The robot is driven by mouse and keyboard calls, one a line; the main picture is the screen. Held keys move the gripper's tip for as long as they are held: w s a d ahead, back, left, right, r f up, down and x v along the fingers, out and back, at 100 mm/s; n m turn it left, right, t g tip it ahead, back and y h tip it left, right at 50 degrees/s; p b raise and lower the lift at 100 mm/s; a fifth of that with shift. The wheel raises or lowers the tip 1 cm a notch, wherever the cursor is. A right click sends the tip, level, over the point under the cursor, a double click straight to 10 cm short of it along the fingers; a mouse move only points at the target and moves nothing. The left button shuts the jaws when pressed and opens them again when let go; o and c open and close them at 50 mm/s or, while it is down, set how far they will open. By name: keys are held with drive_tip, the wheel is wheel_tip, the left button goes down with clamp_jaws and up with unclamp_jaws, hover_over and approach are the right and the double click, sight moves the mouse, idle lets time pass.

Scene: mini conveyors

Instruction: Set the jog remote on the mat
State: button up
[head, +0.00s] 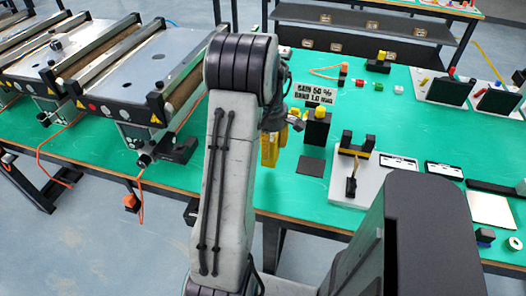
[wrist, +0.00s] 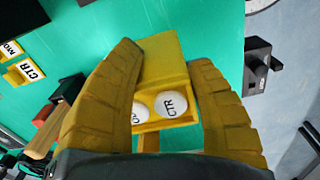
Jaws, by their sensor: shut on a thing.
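A black patch at the upper left of the wrist view appears to be the mat.
A black block with a yellow top (head: 317,126) stands behind the mat. A white board (head: 369,183) with a black-and-yellow holder lies to the right. Conveyors (head: 120,75) fill the left. Green tabletop (head: 300,200) is bare in front of the mat.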

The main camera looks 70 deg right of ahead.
drive_tip(key=shift+w+a+f+p, duration=0.15)
drive_tip(key=shift+w+f+p, duration=0.4)
drive_tip(key=shift+w, duration=0.45)
drive_tip(key=shift+f+p, duration=0.6)
drive_tip(key=shift+p, duration=0.05)
drive_tip(key=shift+f, duration=1.45)
drive_tip(key=shift+f, duration=0.1)
drive_tip(key=o, duration=1.2)
